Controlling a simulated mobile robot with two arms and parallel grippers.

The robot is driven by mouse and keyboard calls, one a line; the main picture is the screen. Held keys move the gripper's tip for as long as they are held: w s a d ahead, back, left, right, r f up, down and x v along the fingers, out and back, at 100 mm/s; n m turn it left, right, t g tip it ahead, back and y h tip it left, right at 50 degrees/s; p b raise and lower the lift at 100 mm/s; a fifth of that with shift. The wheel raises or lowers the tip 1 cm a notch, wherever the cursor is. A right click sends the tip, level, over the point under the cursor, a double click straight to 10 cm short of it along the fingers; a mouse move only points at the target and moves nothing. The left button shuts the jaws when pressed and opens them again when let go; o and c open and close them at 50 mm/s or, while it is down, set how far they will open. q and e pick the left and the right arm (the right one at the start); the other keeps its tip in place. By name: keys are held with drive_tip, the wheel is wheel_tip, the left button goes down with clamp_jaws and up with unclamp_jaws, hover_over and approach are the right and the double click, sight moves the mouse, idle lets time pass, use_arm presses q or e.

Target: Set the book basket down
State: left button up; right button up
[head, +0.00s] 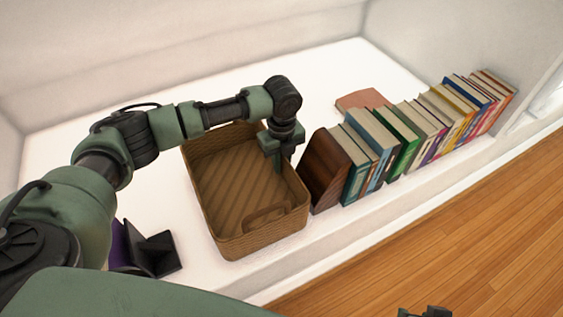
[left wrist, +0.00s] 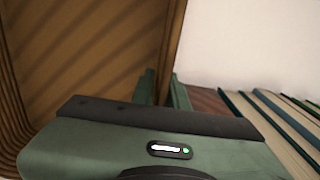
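The brown woven book basket (head: 262,234) is at the white shelf, left of the books, and appears to rest on it; its contact with the shelf is hard to tell. It looks empty. My left gripper (head: 277,165) is at its right wall, near the books. In the left wrist view, the two green fingers (left wrist: 162,90) stand close together on either side of the basket's wall (left wrist: 173,45) and appear shut on it. Only a small dark part of my right gripper (head: 425,312) shows at the bottom edge, over the floor.
A row of books (head: 400,138) stands right of the basket, beginning close to its wall at a brown bookend-like block (head: 325,172). A reddish book (head: 362,100) lies behind them. A dark object (head: 153,252) stands left of the basket. The wooden floor (head: 440,225) is clear.

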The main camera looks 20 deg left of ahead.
use_arm(q)
drive_tip(key=shift+o, duration=0.6)
drive_tip(key=shift+r, duration=0.15)
